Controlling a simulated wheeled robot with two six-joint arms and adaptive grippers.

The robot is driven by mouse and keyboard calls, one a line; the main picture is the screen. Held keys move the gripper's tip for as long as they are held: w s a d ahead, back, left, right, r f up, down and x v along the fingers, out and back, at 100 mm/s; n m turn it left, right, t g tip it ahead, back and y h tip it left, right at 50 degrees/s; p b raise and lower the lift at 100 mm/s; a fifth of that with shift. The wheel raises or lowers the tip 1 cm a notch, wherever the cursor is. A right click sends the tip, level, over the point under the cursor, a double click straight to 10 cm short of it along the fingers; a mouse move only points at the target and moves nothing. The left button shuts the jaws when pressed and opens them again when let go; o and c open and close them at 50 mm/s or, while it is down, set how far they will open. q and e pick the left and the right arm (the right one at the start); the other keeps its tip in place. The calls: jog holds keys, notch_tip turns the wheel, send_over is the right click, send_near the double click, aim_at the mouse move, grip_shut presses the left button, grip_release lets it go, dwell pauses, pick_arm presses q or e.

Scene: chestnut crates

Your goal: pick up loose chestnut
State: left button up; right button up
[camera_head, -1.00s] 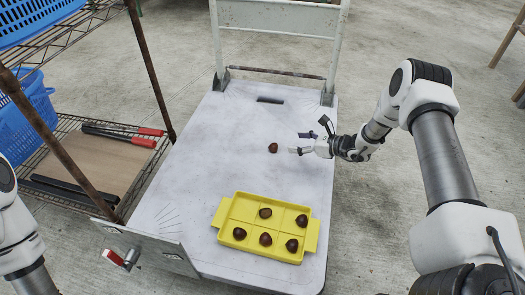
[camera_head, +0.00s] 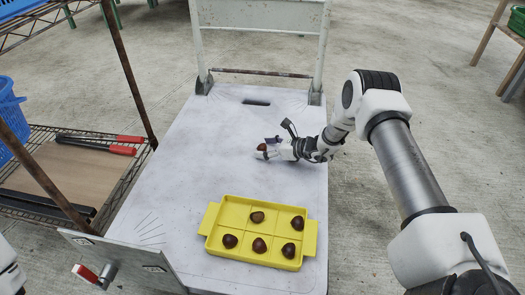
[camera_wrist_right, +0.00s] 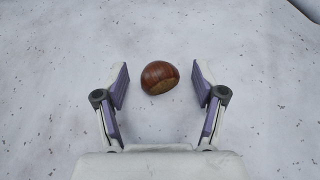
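The loose brown chestnut (camera_head: 263,148) lies on the white cart platform, above the yellow tray in the head view. In the right wrist view the chestnut (camera_wrist_right: 159,77) sits between the fingertips of my right gripper (camera_wrist_right: 160,85). The fingers are spread, with a gap on each side of it. In the head view my right gripper (camera_head: 268,149) reaches in from the right, low at the chestnut. My left gripper is out of view; only a bit of my left arm shows at the lower left edge.
A yellow tray (camera_head: 211,219) with compartments holds several chestnuts. The white cart platform (camera_head: 190,165) is mostly clear. A wire shelf with red-handled tools (camera_head: 122,150) and a blue basket (camera_head: 9,115) stands at left. The cart's handle frame (camera_head: 262,31) rises at the back.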

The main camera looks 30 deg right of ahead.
jog(key=c, duration=0.8)
jog(key=shift+c, duration=0.2)
